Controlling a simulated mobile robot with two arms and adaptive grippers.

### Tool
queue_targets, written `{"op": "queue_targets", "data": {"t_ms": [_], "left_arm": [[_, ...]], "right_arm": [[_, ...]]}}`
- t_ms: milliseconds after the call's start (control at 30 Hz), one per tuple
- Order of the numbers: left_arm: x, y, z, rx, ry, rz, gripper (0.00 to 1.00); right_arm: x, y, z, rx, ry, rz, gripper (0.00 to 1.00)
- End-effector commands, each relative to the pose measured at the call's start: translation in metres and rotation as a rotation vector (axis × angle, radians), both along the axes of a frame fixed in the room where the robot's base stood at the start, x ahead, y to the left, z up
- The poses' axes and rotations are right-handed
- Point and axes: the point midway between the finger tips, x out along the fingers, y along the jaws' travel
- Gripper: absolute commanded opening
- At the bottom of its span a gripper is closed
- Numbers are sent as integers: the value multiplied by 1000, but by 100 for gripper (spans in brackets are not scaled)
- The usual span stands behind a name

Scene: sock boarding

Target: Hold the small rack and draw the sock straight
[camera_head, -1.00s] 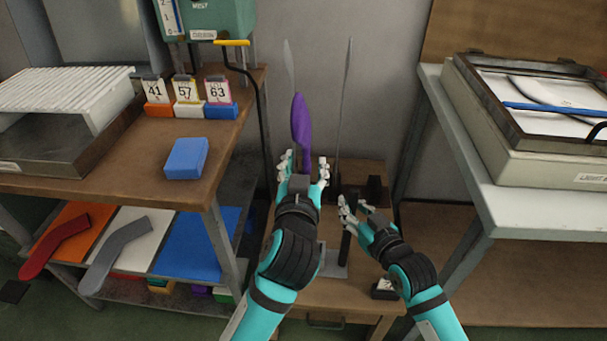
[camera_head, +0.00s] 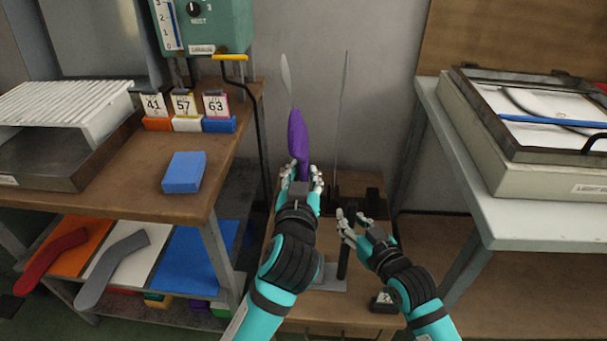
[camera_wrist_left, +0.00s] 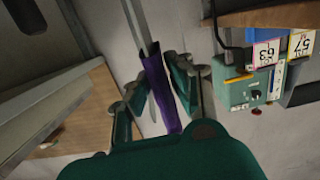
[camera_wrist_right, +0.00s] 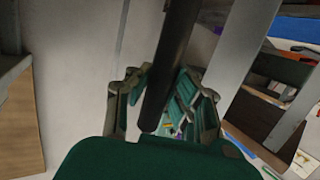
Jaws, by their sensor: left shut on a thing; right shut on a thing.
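The purple sock (camera_head: 298,135) is on a thin upright grey board (camera_head: 286,78), whose bare tip shows above it. My left gripper (camera_head: 302,178) is shut on the sock's lower part and hides its lower end. In the left wrist view the sock (camera_wrist_left: 165,95) lies between the fingers. The small rack has a grey base (camera_head: 328,281) and a dark post (camera_head: 343,263). My right gripper (camera_head: 347,222) is shut on this post. The right wrist view shows the dark post (camera_wrist_right: 172,65) between the fingers. A second thin board (camera_head: 343,110) stands bare to the right.
A brown table at the left (camera_head: 120,180) holds a blue block (camera_head: 184,172) and numbered cards (camera_head: 184,104). Red (camera_head: 50,262) and grey socks (camera_head: 112,268) lie on the shelf below. A light box (camera_head: 555,170) sits on the right table. Open wall lies behind the boards.

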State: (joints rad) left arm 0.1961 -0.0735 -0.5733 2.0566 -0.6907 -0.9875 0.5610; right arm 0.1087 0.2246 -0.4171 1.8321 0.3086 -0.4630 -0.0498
Motion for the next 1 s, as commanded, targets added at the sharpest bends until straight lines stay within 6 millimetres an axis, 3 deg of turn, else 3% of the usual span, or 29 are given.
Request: {"op": "queue_targets", "data": {"t_ms": [1000], "left_arm": [[0, 0, -5, 1, 7, 1, 0]], "right_arm": [[0, -1, 0, -2, -2, -2, 0]]}}
